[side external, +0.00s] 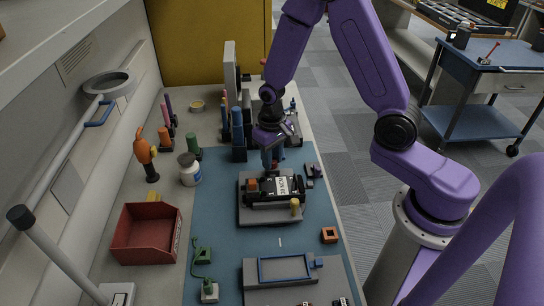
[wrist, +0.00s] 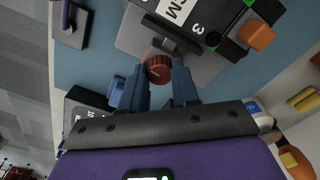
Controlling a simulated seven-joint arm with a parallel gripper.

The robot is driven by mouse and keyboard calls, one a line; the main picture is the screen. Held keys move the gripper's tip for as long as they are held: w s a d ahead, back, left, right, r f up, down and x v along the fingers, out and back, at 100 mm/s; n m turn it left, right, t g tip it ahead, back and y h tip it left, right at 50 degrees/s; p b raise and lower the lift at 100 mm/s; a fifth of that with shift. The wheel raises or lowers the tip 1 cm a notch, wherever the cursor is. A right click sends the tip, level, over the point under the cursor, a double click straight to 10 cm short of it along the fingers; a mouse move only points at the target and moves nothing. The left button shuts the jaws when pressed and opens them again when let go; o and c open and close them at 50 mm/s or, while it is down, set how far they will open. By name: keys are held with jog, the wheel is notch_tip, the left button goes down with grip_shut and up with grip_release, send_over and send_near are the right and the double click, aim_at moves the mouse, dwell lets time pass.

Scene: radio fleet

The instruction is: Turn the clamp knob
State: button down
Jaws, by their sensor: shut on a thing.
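The clamp knob (wrist: 158,70) is a dark red ribbed knob on the clamp of a grey fixture. In the wrist view it sits between the two blue fingertips of my gripper (wrist: 158,78), which is shut on it. In the side view my gripper (side external: 271,163) points down at the back edge of the fixture (side external: 245,212), and the knob is hidden there. A black radio (side external: 272,190) with a white label lies in the fixture; its labelled face also shows in the wrist view (wrist: 198,14).
Upright blue and green cylinders stand behind the fixture. A small orange part (side external: 330,235) and a grey tray with a blue frame (side external: 287,268) lie nearer the front.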

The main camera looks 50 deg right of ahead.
jog(key=m, duration=2.8)
jog(key=shift+m, duration=0.4)
jog(key=c, duration=0.8)
grip_release()
